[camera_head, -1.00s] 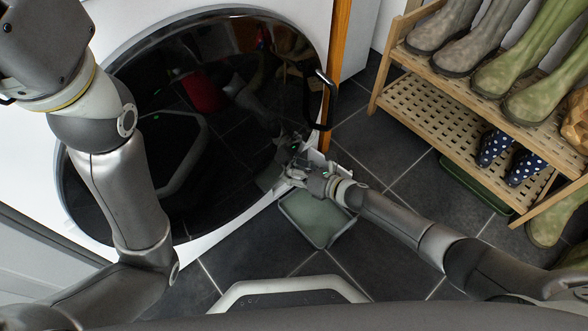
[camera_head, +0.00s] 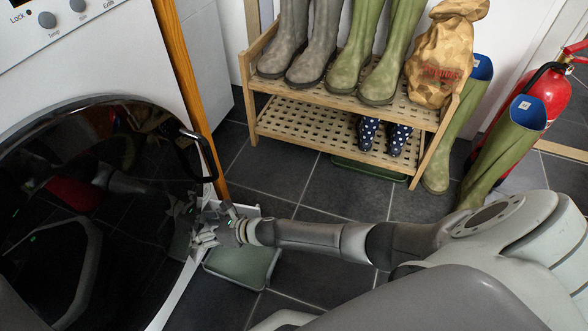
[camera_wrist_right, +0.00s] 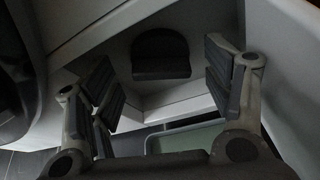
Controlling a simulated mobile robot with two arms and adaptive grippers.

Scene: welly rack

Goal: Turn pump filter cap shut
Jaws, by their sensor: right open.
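The pump filter cap (camera_wrist_right: 160,54) is a dark, rounded piece with a thick lower grip bar, set in a pale recess at the bottom of the washing machine. In the right wrist view it lies ahead, between the spread fingers of my right gripper (camera_wrist_right: 163,85), which is open and apart from it. In the head view my right gripper (camera_head: 205,234) is at the machine's lower right corner and hides the cap. A white flap (camera_head: 247,210) stands out beside it. My left gripper is not in view.
A green tray (camera_head: 243,265) lies on the tiled floor below the gripper. The machine's dark round door (camera_head: 80,215) is to the left. A wooden rack (camera_head: 330,150) with boots stands behind; a fire extinguisher (camera_head: 540,90) is at the far right.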

